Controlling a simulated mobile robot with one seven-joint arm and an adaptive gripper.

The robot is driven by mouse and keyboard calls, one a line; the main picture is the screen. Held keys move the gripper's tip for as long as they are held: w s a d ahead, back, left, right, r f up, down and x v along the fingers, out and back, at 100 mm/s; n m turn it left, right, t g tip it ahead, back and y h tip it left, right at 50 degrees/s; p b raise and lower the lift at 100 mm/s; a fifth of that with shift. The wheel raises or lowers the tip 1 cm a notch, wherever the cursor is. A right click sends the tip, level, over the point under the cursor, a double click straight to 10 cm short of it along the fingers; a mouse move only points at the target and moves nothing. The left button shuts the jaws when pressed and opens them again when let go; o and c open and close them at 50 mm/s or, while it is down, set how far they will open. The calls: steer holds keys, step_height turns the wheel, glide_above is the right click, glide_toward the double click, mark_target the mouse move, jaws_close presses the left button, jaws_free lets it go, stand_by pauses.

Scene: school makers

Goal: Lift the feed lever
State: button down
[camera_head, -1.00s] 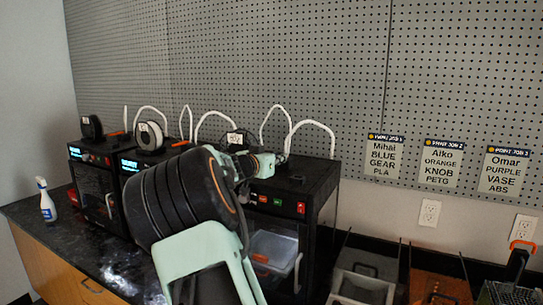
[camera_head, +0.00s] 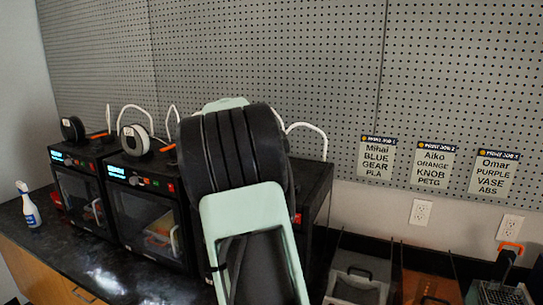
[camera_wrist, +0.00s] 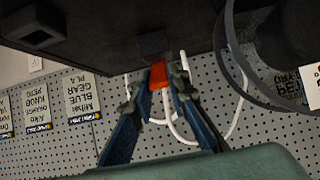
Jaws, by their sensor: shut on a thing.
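The feed lever (camera_wrist: 158,74), a small orange-red piece, shows in the wrist view against the dark top of a printer (camera_wrist: 110,32). That view is upside down. My gripper (camera_wrist: 157,88) has one finger on each side of the lever and is shut on it. In the head view my arm hides the gripper, this lever and most of the right-hand printer (camera_head: 318,190). Whether the lever is raised or lowered I cannot tell.
A filament spool (camera_wrist: 292,75) is close beside my gripper. Two more black printers (camera_head: 80,195) (camera_head: 150,210) stand to the left, with a spray bottle (camera_head: 31,211) beyond. White tubes (camera_wrist: 168,120) loop before the pegboard (camera_head: 270,60). Open bins (camera_head: 357,290) lie lower right.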

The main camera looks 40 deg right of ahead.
stand_by(0.5)
steer(key=c, duration=1.8)
jaws_free()
steer(key=shift+y, duration=0.3)
steer(key=shift+c, duration=0.2)
steer(key=shift+r, duration=0.1)
steer(key=v, duration=1.2)
steer(key=shift+w, duration=0.15)
